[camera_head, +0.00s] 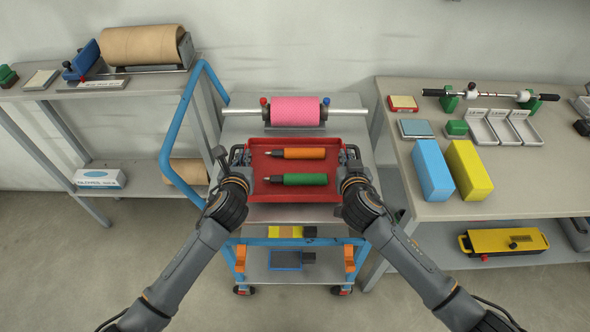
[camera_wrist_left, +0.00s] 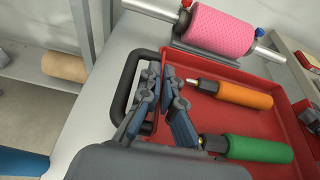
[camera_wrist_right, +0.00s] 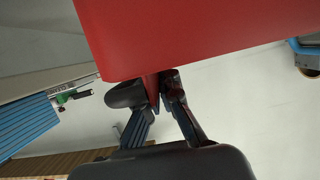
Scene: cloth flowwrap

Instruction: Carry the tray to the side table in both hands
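The red tray (camera_head: 308,194) is over the top of a grey trolley between my two grippers. My right gripper (camera_head: 349,157) is at the right side. In the right wrist view, its fingertips (camera_wrist_right: 155,80) close on a narrow red part of the tray. The right handle is mostly hidden.
A pink roller (camera_head: 295,111) on a metal bar stands just behind the tray. The side table (camera_head: 530,185) on the right bears a blue block (camera_head: 431,170), a yellow block (camera_head: 468,170) and small trays. A blue rail (camera_head: 178,125) rises left of the trolley.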

